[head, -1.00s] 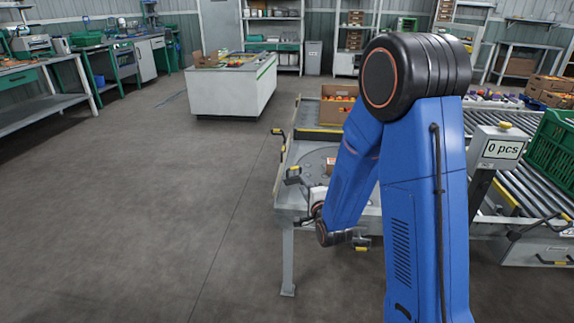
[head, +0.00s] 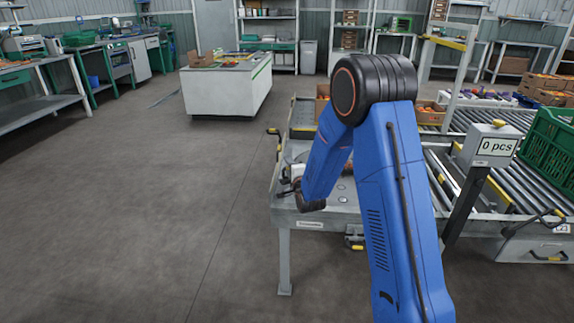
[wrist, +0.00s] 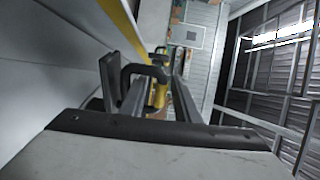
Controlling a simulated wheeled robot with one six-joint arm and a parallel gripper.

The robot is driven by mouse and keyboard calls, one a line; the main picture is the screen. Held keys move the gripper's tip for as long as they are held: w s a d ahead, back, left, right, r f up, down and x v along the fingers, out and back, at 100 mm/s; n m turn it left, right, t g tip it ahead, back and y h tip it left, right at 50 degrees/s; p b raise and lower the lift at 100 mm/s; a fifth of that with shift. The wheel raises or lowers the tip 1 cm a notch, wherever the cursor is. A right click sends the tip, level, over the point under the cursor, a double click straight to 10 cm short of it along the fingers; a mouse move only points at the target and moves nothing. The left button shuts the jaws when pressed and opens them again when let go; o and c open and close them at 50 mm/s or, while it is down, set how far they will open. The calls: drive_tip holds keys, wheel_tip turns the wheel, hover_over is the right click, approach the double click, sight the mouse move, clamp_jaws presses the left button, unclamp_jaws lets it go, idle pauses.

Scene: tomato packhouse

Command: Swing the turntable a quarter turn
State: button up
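My gripper (head: 287,191) is low over the bench's left edge, small and partly hidden behind my wrist. In the wrist view, my gripper's (wrist: 146,70) two fingers stand apart. I cannot tell whether the fingers touch the handle.
A roller conveyor (head: 480,180) runs to the right, with a display post (head: 494,147) reading "0 pcs" and a green crate (head: 550,145). A white counter (head: 226,92) stands behind on the left. The floor left of the bench is clear.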

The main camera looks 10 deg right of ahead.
drive_tip(key=shift+w+a, duration=0.1)
drive_tip(key=shift+w, duration=0.85)
clamp_jaws()
drive_tip(key=shift+s, duration=0.1)
